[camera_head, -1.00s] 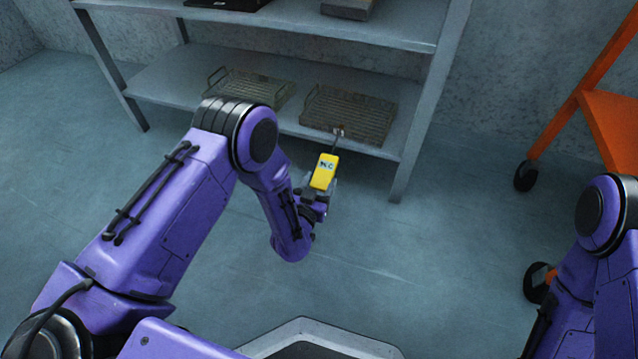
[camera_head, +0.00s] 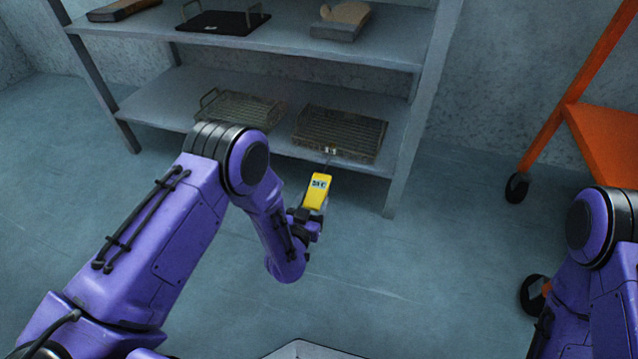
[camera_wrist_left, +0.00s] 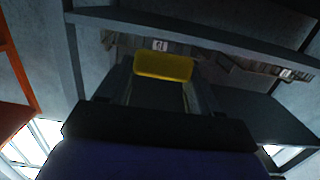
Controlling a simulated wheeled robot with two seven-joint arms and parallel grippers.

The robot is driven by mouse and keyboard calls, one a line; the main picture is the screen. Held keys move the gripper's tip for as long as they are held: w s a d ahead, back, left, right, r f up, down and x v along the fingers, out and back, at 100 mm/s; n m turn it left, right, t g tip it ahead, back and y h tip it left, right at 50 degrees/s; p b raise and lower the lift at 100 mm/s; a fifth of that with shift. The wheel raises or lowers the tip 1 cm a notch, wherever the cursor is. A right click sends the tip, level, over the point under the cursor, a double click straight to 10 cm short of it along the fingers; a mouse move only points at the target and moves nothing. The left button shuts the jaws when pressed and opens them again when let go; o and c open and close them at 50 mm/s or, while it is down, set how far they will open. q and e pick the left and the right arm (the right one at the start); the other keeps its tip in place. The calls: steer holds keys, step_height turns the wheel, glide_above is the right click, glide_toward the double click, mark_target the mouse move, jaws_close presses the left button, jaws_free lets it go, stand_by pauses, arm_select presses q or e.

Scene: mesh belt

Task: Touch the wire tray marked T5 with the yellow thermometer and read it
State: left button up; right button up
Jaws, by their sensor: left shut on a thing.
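My left gripper (camera_head: 312,215) is shut on the yellow thermometer (camera_head: 317,190), which points up toward the lower shelf. Its small display shows dark characters too small to read surely. The thin probe tip (camera_head: 331,150) appears at the front edge of the right wire tray (camera_head: 350,132); I cannot tell whether they touch. A second wire tray (camera_head: 238,108) with raised handles stands to its left, partly behind my left arm. In the left wrist view the yellow thermometer (camera_wrist_left: 163,67) sits between the fingers. White tags (camera_wrist_left: 160,45) (camera_wrist_left: 286,73) show on the trays, too small to read. My right gripper is out of view.
The grey shelf rack (camera_head: 165,98) holds a black tray (camera_head: 215,24) and a block-like item (camera_head: 340,22) on its upper shelf. An orange wheeled frame (camera_head: 605,140) stands at the right. The floor between rack and frame is clear.

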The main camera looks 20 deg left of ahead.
arm_select(q)
steer(key=shift+r+p, duration=3)
steer(key=shift+r, duration=0.1)
steer(key=shift+f, duration=0.1)
